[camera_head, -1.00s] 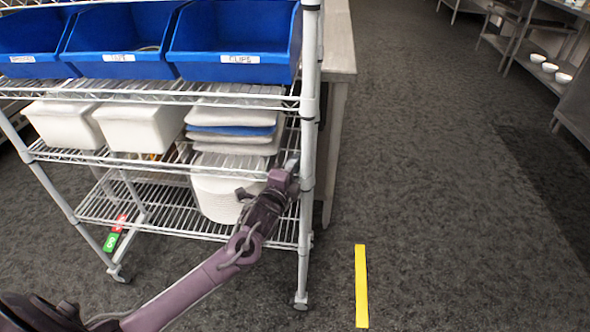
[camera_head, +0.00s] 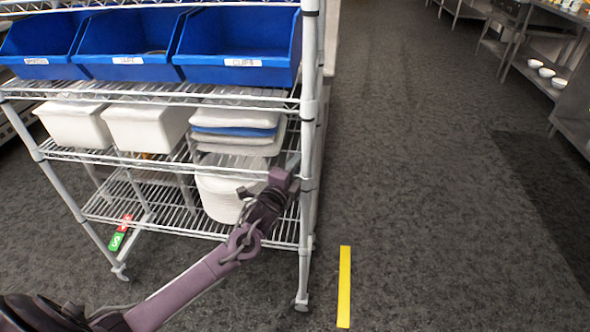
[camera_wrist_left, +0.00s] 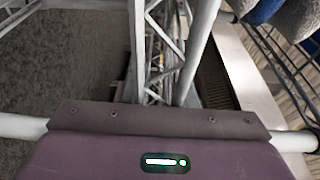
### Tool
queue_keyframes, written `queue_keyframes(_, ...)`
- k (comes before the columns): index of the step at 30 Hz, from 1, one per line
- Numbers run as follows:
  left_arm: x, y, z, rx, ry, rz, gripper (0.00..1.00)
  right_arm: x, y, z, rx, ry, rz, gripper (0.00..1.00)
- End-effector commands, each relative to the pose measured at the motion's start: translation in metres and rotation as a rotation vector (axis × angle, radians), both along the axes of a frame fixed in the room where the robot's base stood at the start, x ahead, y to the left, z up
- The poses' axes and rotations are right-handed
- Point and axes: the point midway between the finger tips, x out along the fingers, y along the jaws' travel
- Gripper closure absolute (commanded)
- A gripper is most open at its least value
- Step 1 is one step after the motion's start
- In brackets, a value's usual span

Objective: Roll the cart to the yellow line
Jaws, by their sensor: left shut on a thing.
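The cart is a silver wire shelf rack (camera_head: 170,155) on casters, filling the left half of the head view. The yellow line (camera_head: 344,287) is a short strip on the dark floor, just right of the cart's near right caster (camera_head: 301,304), with a narrow gap between them. My left gripper (camera_head: 290,172) is shut on the cart's right front post, at about middle shelf height. In the left wrist view the silver post and wire bracing (camera_wrist_left: 160,50) stand in front of the gripper; the fingertips are hidden. My right gripper is not in view.
The cart holds blue bins (camera_head: 237,47), white tubs (camera_head: 147,127), folded cloths (camera_head: 237,130) and a white basket (camera_head: 217,196). A counter (camera_head: 330,40) stands behind the cart's right side. Steel shelving with white bowls (camera_head: 546,72) is at far right. The floor right of the line is clear.

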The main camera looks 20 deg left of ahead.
Motion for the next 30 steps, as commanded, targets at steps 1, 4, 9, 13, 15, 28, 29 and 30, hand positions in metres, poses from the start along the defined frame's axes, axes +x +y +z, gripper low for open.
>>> queue_keyframes(1,-0.001,0.0,-0.004,0.003,0.007,-0.002,1.0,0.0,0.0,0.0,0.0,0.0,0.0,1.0)
queue_keyframes(4,-0.001,0.001,-0.004,0.004,0.008,-0.001,1.0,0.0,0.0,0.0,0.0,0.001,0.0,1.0)
queue_keyframes(9,-0.001,0.001,-0.004,0.004,0.008,0.001,1.0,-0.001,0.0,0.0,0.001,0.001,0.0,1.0)
queue_keyframes(13,-0.001,0.002,-0.003,0.004,0.006,0.002,0.58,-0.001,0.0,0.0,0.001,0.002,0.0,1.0)
queue_keyframes(15,-0.001,0.002,-0.003,0.003,0.005,0.002,0.49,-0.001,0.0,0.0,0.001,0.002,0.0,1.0)
queue_keyframes(28,-0.016,0.002,-0.002,0.004,0.004,0.003,0.49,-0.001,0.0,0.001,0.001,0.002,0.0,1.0)
queue_keyframes(29,-0.021,0.002,-0.002,0.004,0.005,0.003,0.49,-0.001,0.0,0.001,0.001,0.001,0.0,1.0)
queue_keyframes(30,-0.028,0.001,-0.002,0.004,0.005,0.001,0.49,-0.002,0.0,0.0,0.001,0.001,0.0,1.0)
